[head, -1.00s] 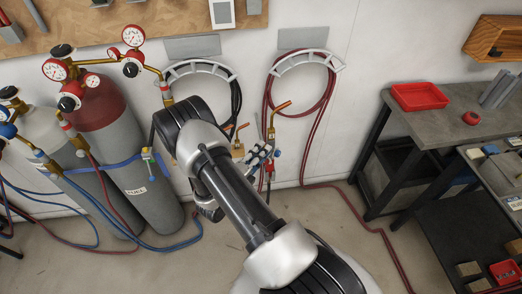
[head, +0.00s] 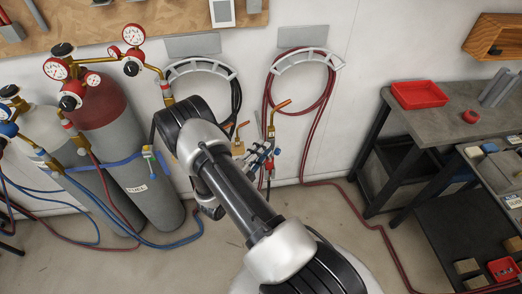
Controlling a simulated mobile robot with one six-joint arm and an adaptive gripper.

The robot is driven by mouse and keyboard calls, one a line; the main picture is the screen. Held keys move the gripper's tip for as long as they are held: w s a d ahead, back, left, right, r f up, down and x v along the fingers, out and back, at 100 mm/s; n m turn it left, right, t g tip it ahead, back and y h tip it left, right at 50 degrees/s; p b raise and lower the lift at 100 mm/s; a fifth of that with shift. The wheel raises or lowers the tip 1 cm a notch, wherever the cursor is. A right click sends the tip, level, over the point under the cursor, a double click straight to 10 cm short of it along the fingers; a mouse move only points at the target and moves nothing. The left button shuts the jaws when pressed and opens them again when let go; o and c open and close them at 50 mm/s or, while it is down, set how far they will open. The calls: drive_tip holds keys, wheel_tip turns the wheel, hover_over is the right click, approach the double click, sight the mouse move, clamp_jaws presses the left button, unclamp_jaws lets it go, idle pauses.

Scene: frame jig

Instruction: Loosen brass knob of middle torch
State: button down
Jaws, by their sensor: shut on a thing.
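Two torches with copper tips show at the wall in the head view. One torch (head: 240,139) is just right of my forearm, its lower part hidden. The other torch (head: 272,127) stands upright further right, with a red and a blue fitting below. My gripper (head: 262,157) is between and just below them, small and partly hidden by my arm. Its jaws are shut on a small part at the torch valves. The brass knob itself is hidden by the fingers, and I cannot make out its turn.
Hose hangers with a dark hose (head: 237,100) and a red hose (head: 329,95) are on the wall. Gas cylinders (head: 148,195) with gauges stand at left. A grey workbench (head: 455,122) with a red tray (head: 419,94) is at right. A red hose runs over the floor.

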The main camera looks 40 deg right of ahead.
drive_tip(key=c, duration=1.5)
unclamp_jaws()
drive_tip(key=shift+o, duration=0.2)
drive_tip(key=v, duration=1.2)
